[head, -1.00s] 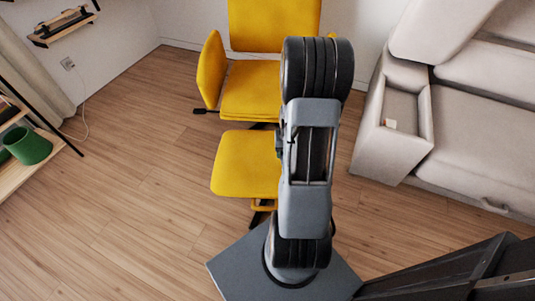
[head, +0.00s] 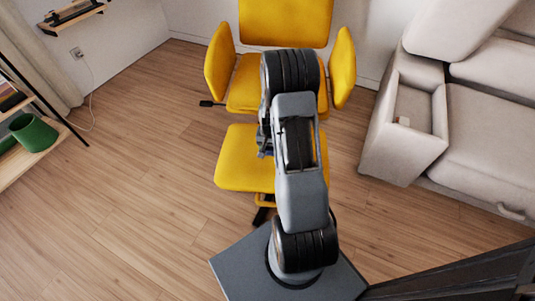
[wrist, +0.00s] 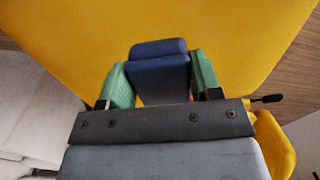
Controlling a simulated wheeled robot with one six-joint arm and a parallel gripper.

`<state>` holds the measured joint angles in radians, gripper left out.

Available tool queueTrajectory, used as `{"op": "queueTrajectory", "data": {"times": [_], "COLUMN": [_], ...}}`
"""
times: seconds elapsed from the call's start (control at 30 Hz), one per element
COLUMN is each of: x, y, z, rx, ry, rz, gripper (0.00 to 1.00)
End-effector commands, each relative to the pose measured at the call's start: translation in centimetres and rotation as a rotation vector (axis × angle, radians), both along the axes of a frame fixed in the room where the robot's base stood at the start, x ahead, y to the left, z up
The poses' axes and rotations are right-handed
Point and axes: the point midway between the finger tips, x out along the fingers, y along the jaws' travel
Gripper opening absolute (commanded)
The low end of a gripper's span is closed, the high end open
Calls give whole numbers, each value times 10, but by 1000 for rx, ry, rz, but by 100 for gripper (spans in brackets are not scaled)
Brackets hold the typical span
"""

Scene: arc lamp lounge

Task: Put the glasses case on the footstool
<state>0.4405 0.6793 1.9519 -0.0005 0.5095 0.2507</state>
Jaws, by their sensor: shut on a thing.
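The footstool (head: 238,165) is a yellow padded square in front of the yellow armchair in the head view. Its yellow top (wrist: 225,40) fills much of the wrist view. The glasses case (wrist: 158,72) is dark blue and sits between the green fingertips of my gripper (wrist: 158,80), which is shut on it. The case is over the footstool's top in the wrist view; whether it touches the top I cannot tell. In the head view my arm hides the case and most of my gripper.
The yellow armchair (head: 284,22) stands just behind the footstool. A light grey sofa (head: 480,150) is at the right. A shelf with a green pot (head: 34,133) is at the left. Wooden floor is clear between the shelf and footstool.

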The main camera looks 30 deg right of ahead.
Motion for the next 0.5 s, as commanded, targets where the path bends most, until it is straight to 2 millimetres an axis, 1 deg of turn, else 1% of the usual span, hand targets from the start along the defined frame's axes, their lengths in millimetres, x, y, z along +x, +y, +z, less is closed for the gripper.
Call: {"op": "queueTrajectory", "data": {"times": [0.17,0.3,0.37,0.5], "x": [7,7,7,8], "y": [4,4,4,3], "z": [-11,-32,-38,-40], "rx": [1,1,1,-1], "ry": [1,2,2,-1], "rz": [2,1,1,1], "gripper": [33,33,33,33]}}
